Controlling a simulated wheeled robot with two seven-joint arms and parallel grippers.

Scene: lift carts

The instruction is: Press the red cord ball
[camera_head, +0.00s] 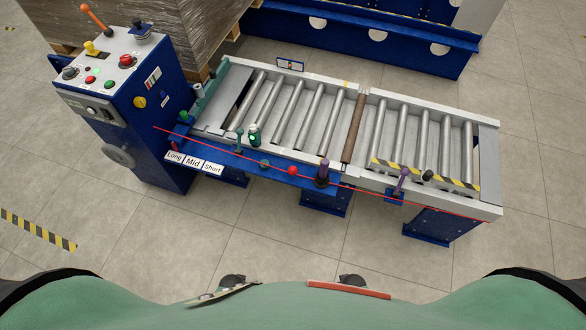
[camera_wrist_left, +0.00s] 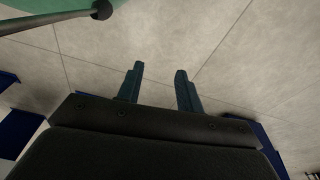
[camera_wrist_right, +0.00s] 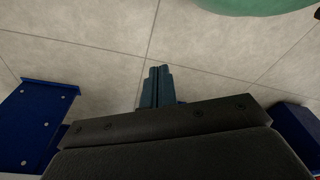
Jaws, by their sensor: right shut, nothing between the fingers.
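A red ball (camera_head: 292,170) sits on a thin red cord (camera_head: 340,183) that runs along the front of the roller conveyor, from the control cabinet side to the right end. Neither gripper shows in the head view. In the left wrist view my left gripper (camera_wrist_left: 158,85) has its two fingers apart, with only floor between them. In the right wrist view my right gripper (camera_wrist_right: 158,85) has its fingers together with nothing held. The ball is not seen in either wrist view.
A blue control cabinet (camera_head: 130,110) with buttons and levers stands at the left. The roller conveyor (camera_head: 487,145) has posts, levers and Long, Mid, Short labels (camera_head: 193,163) on its front edge. A wrapped pallet load (camera_head: 195,25) is behind. The floor (camera_head: 330,245) before the conveyor is clear.

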